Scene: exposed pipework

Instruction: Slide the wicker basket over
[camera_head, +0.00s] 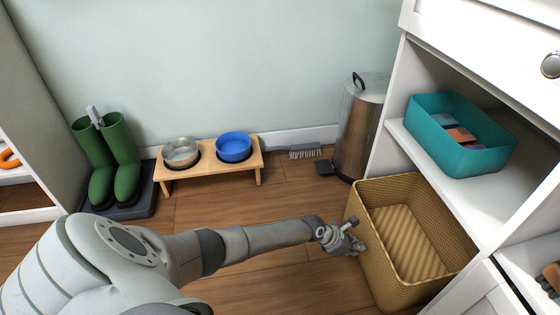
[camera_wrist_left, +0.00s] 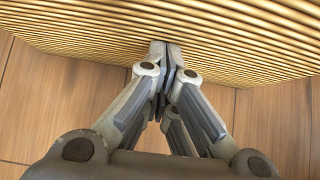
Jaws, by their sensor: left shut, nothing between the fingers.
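The wicker basket (camera_head: 373,255) is tan, rectangular and empty inside. It stands on the wood floor at the lower right in the head view, partly inside the open lower bay of the white cabinet. My left gripper (camera_head: 359,247) reaches in from the left, low against the basket's left side. In the left wrist view the ribbed basket wall (camera_wrist_left: 230,35) fills the top, and the shut fingers (camera_wrist_left: 166,60) meet it or come very close; contact is hard to tell. Nothing is between the fingers. My right gripper is not in view.
The white cabinet (camera_head: 392,150) rises at the right, with a teal bin (camera_head: 450,152) on its shelf. A steel trash can (camera_head: 359,125) stands behind the basket, beside a brush (camera_head: 305,151). A bowl stand (camera_head: 210,167) and green boots (camera_head: 124,160) line the wall. Floor left of the basket is bare.

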